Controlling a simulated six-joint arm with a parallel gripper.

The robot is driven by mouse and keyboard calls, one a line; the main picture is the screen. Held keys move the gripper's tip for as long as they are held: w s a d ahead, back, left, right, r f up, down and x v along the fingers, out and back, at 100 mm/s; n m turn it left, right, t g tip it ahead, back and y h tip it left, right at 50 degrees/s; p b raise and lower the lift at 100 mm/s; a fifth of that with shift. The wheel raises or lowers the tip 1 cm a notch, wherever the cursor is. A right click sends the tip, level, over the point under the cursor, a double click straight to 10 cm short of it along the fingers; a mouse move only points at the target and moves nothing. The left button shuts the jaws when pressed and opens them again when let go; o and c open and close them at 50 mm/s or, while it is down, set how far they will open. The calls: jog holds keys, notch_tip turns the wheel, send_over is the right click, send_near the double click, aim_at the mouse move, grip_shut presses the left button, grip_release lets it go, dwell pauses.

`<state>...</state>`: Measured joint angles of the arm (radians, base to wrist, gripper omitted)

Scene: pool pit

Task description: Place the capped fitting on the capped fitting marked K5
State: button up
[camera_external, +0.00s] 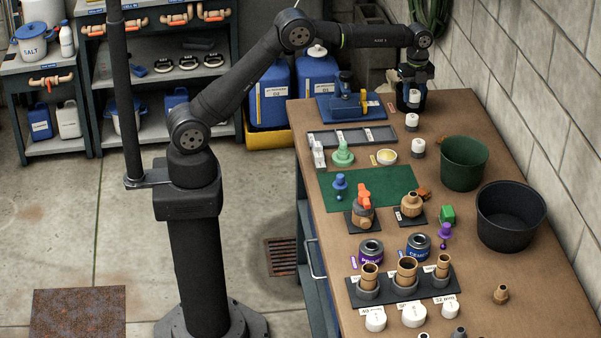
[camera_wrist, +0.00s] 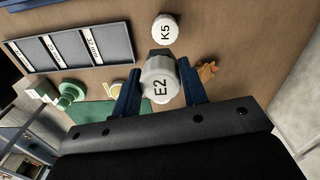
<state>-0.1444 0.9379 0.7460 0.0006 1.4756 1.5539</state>
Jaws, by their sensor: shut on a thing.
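My gripper (camera_external: 412,102) is shut on a white-capped fitting marked E2 (camera_wrist: 159,82), held upright between its two fingers. The held fitting's white cap also shows in the external view (camera_external: 414,97). The capped fitting marked K5 (camera_wrist: 165,30) has a round white cap and stands on the table, just beyond the held fitting in the wrist view. The two fittings appear apart.
A green bucket (camera_external: 464,163) and a black bucket (camera_external: 510,215) stand to the right. A blue device (camera_external: 350,102) sits at the back.

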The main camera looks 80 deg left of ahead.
jog(key=shift+w+a+f, duration=0.2)
jog(key=shift+a+f, duration=0.2)
jog(key=shift+a, duration=0.1)
jog(key=shift+w+a+f, duration=0.2)
jog(key=shift+a+f, duration=0.2)
jog(key=shift+a, duration=0.1)
jog(key=shift+f, duration=1.9)
jog(key=shift+f, duration=0.15)
jog(key=o, duration=1)
notch_tip(320, 180, up, 12)
jog(key=shift+w+r, duration=0.1)
jog(key=shift+r, duration=0.1)
